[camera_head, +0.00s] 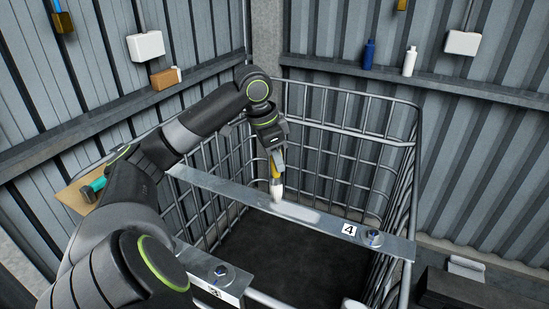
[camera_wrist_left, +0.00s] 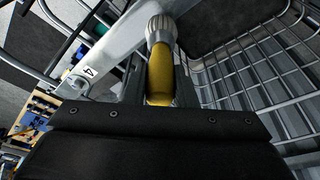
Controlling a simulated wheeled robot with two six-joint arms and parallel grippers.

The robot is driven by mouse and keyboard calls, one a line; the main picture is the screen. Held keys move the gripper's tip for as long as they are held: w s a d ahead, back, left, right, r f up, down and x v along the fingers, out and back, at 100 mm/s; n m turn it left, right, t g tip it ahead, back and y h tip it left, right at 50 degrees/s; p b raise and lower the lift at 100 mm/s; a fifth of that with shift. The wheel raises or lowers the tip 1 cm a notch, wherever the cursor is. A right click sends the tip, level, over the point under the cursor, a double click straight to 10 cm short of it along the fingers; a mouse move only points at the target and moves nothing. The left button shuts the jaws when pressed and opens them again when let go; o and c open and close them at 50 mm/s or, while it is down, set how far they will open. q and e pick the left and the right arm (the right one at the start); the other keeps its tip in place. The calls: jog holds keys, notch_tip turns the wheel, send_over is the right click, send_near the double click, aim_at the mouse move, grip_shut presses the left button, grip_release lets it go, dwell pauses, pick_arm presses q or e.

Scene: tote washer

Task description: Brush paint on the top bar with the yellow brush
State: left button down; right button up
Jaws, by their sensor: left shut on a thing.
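My left gripper (camera_head: 277,155) is shut on the yellow brush (camera_head: 276,171), which points down with its pale bristles at the top bar (camera_head: 220,186). The bristle tip appears to be at the bar's surface, beside a whitish paint patch (camera_head: 296,211). The bar is a flat grey metal strip across the cage, with a label "4" and a bolt near its right end. The bar also shows there (camera_wrist_left: 118,38). My right gripper is not in view.
A wire cage (camera_head: 345,130) stands under the bar. A second bar with a bolt (camera_head: 221,273) is nearer, partly behind my left arm. A teal-handled tool (camera_head: 97,184) lies on a tan board at left. Blue (camera_head: 368,54) and white (camera_head: 409,61) bottles stand on the wall ledge.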

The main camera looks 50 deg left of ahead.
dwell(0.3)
pick_arm(q)
jog(key=shift+d, duration=0.3)
jog(key=shift+a, duration=0.25)
jog(key=shift+s, duration=0.15)
jog(key=shift+s+d, duration=0.2)
jog(key=shift+s, duration=0.5)
jog(key=shift+w+d, duration=0.1)
